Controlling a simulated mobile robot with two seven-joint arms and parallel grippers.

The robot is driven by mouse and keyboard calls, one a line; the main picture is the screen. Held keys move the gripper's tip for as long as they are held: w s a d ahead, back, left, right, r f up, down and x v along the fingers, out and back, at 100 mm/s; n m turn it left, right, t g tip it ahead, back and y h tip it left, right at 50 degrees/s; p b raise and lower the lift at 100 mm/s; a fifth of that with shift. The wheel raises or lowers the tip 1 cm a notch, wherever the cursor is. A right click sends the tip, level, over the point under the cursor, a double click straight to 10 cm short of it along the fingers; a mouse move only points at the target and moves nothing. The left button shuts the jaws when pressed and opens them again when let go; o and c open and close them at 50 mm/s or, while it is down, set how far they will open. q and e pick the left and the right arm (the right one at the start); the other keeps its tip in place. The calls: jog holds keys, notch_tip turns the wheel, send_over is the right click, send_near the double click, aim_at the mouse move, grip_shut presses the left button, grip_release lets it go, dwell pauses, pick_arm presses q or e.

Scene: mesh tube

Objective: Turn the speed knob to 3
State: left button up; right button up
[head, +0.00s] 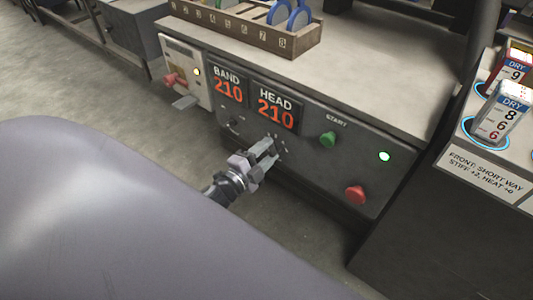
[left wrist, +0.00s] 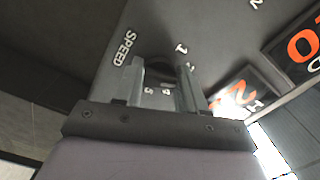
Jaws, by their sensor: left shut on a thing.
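The speed knob (left wrist: 163,72) is a dark round knob on the grey control panel (left wrist: 215,40), beside the white word SPEED. Digits stand around it; a 1 shows clearly and others show between my fingers. My left gripper (head: 268,150) reaches the panel below the HEAD display and is shut on the knob. In the left wrist view its two grey fingers (left wrist: 160,86) stand on either side of the knob. In the head view the fingers hide the knob. I cannot tell which number its pointer faces. My right gripper is not in view.
The BAND display (head: 228,84) and HEAD display (head: 275,106) both read 210. A smaller knob (head: 235,122) sits left. A green START button (head: 328,139), red button (head: 355,194) and red lever (head: 174,80) stick out nearby. A numbered wooden rack (head: 250,34) stands on top.

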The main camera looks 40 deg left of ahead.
pick_arm(q)
jog(key=m, duration=0.4)
jog(key=shift+b, duration=0.4)
jog(key=shift+r+m, duration=0.1)
jog(key=shift+m, duration=0.3)
jog(key=o, duration=1.1)
jog(key=shift+c, duration=0.2)
jog(key=s, duration=0.7)
jog(key=shift+a, duration=0.3)
